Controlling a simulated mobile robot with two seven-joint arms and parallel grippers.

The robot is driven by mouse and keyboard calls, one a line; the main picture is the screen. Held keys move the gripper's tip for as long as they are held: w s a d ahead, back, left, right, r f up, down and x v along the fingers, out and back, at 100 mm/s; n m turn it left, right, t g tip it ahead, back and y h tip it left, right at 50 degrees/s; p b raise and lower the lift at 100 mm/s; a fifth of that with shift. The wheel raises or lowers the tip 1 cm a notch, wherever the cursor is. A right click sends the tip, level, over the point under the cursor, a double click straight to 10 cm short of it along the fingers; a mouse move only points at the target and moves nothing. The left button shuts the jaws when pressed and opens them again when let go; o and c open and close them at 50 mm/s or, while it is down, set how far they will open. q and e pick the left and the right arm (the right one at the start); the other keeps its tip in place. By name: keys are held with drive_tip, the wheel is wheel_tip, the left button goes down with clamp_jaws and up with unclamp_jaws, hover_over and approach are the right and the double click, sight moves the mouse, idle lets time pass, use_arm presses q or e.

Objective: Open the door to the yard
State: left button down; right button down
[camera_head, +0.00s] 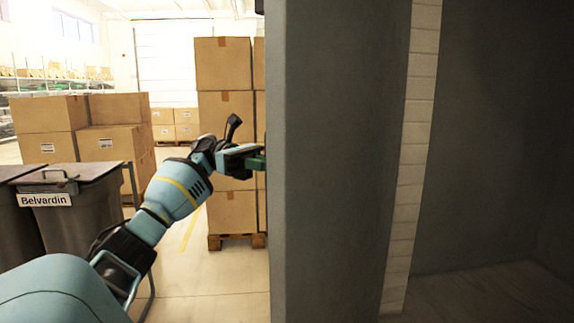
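A tall grey slab (335,165) fills the middle of the head view from top to bottom. It may be the door or a wall end; I cannot tell which, and no handle shows on it. My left arm reaches in from the lower left. My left gripper (258,162) is at the slab's left edge, with its dark green fingers pointing right. The fingertips are hidden behind or against that edge, so I cannot tell whether they grip anything. My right gripper is out of view.
A pale brick strip (411,160) and a dark grey surface (490,130) stand right of the slab. Stacked cartons (224,65) rest on a pallet (232,241) beyond my gripper. A lidded grey bin (85,225) labelled Belvardin stands at left. Pale floor is open between them.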

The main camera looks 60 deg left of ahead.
use_arm(q)
drive_tip(key=p+v, duration=0.2)
drive_tip(key=v, duration=0.4)
drive_tip(key=shift+w+a, duration=0.2)
drive_tip(key=shift+w, duration=0.05)
drive_tip(key=c, duration=1.4)
unclamp_jaws()
drive_tip(key=shift+c, duration=0.2)
drive_tip(key=shift+r, duration=0.15)
